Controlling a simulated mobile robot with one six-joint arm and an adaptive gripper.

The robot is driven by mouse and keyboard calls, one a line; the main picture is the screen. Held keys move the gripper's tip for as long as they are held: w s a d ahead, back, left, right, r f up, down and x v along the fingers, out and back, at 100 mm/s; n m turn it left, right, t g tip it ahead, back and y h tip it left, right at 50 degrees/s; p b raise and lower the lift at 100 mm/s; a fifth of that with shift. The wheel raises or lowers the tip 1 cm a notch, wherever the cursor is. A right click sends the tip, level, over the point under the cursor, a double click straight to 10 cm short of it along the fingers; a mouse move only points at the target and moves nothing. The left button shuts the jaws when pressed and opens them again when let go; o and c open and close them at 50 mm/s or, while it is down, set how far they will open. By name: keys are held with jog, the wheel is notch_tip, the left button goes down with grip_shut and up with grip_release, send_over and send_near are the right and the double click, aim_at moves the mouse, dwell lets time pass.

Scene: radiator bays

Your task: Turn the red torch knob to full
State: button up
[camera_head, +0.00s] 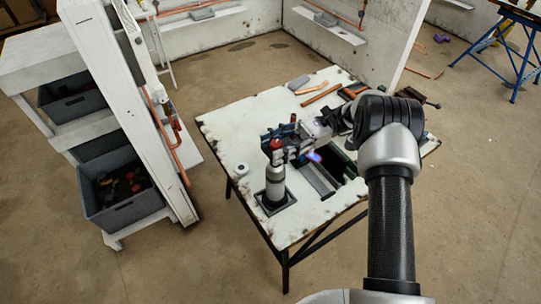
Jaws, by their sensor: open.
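The torch (275,185) stands upright on the white worktable, its silver-grey cylinder set in a dark square base. A red knob (274,145) shows near the top of the torch. A blue-violet glow (314,157) shows just right of the torch head. My gripper (283,151) is at the torch top, with its fingers beside the red knob. The fingers are open, as far as this small view shows. Whether they touch the knob cannot be told. The gripper and wrist partly hide the torch head.
The worktable (225,130) has copper pipes (320,94) and tools at its far side, and a dark opening right of the torch. A white shelf with grey bins (120,205) stands at left. A blue trestle (515,60) stands at far right. Floor between is clear.

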jog(key=shift+m+t, duration=0.3)
jog(key=shift+t, duration=0.1)
